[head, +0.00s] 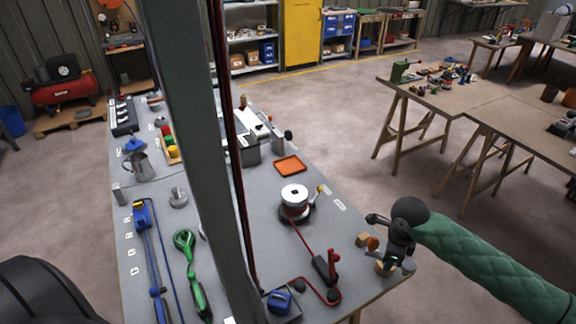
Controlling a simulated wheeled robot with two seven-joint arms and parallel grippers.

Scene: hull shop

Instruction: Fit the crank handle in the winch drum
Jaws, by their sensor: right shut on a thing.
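The winch drum (294,197) stands upright on the grey bench, right of the vertical post, with a white top and red line wound on it. A small yellow-orange piece (320,190) shows at its right side. My right gripper (382,262) is at the bench's right edge, apart from the drum, to its lower right. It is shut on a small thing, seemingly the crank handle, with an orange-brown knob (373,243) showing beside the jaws. The gripper hides most of this thing, so its shape is unclear. My left gripper is not in view.
A tall grey post (190,130) blocks part of the bench. An orange tray (290,166) lies behind the drum. A small wooden block (362,240) is near my right gripper. Bench surface between drum and gripper is mostly clear.

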